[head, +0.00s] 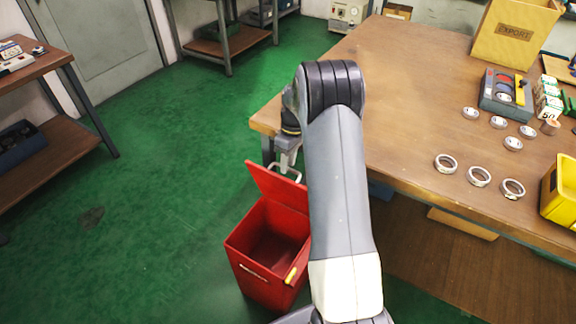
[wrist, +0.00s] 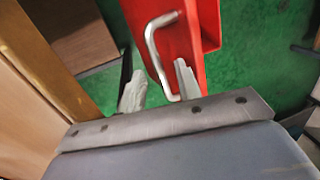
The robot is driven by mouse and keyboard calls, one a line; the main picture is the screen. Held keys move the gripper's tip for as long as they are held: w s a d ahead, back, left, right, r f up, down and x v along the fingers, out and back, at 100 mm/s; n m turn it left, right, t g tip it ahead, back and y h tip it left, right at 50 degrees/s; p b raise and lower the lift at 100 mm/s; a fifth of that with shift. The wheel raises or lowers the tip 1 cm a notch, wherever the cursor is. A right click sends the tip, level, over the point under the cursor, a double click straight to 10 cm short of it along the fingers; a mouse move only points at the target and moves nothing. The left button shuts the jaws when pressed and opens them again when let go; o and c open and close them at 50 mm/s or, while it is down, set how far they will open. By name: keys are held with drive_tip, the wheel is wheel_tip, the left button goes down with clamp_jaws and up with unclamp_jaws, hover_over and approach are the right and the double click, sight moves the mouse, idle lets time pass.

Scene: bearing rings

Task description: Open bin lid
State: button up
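A red bin (head: 268,245) stands on the green floor at the left of the workbench. Its lid (head: 278,186) is raised and tilted up at the back, and the inside of the bin shows. A pale metal handle (head: 287,172) is on the lid's upper edge. In the wrist view the handle (wrist: 156,50) stands off the red lid (wrist: 187,38). My gripper (wrist: 158,85) has its two fingers apart, with the handle's lower end between or just beyond them. I see no firm grip. In the head view my arm hides part of the gripper and the bin's right side.
The wooden workbench (head: 400,110) is close on the right, its corner near my gripper. Several bearing rings (head: 479,176), a yellow bin (head: 563,190) and an EXPORT box (head: 515,33) are on it. The green floor (head: 150,220) left of the bin is clear.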

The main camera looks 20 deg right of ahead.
drive_tip(key=v, duration=0.9)
